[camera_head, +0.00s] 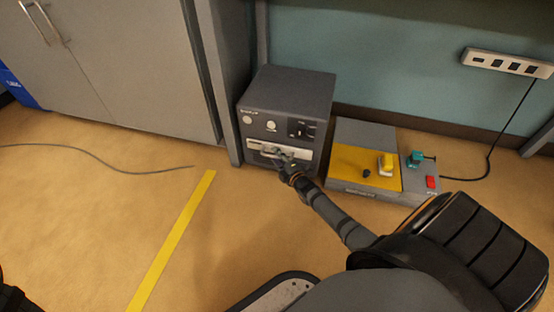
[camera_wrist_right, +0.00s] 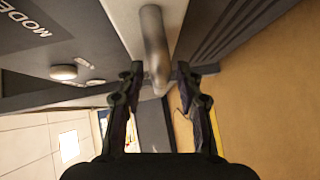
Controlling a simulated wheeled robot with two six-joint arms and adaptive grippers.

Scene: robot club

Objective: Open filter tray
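The dark grey box unit (camera_head: 290,92) stands on the floor against the cabinet's side. Its filter tray shows as a pale strip (camera_head: 303,153) low on the front and looks shut. A grey bar handle (camera_wrist_right: 154,45) on the pale tray front (camera_wrist_right: 125,22) fills the top middle of the right wrist view. My right gripper (camera_head: 284,163) is at the handle; in the wrist view its fingers (camera_wrist_right: 160,75) are apart, one on each side of the bar, with gaps showing. A dark part at the head view's lower left corner may be my left gripper; its fingers cannot be made out.
A yellow and grey panel box (camera_head: 349,165) with a yellow switch, a teal part and a red button stands right of the unit. A cable (camera_head: 490,150) runs to the wall power strip (camera_head: 507,63). Another cable (camera_head: 90,152) lies left. Floor around the yellow tape (camera_head: 172,240) is clear.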

